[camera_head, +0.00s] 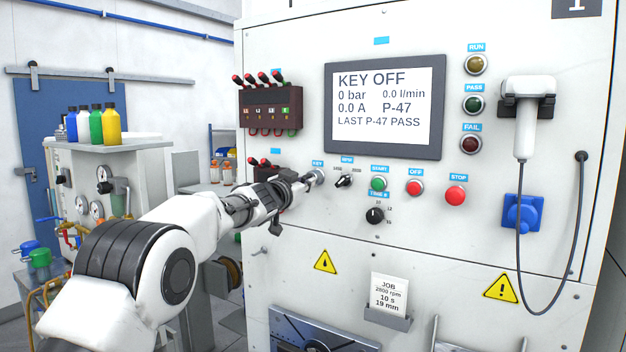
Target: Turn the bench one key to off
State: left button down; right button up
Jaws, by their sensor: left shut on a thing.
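The bench panel (300,235) is an upright white front marked 1 at its top right. The key switch (319,177) sits under the blue KEY label, left of the RPM knob. My left gripper (308,181) reaches in from the left and is shut at the key, its fingertips at the switch. The key itself is mostly hidden by the fingers, so its angle cannot be seen. The screen (384,106) reads KEY OFF, 0 bar, 0.0 l/min, 0.0 A, P-47, LAST P-47 PASS. My right gripper is not in view.
The RPM knob (344,181), green start button (378,184), red off button (415,188) and timer knob (375,216) are close on the right. A dark block with red levers (270,108) is above my gripper. A job card (388,293) stands below.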

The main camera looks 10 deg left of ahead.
pick_arm(q)
jog(key=n, duration=0.3)
jog(key=c, duration=1.1)
grip_release()
jog(key=shift+d, duration=0.1)
jog(key=shift+s, duration=0.1)
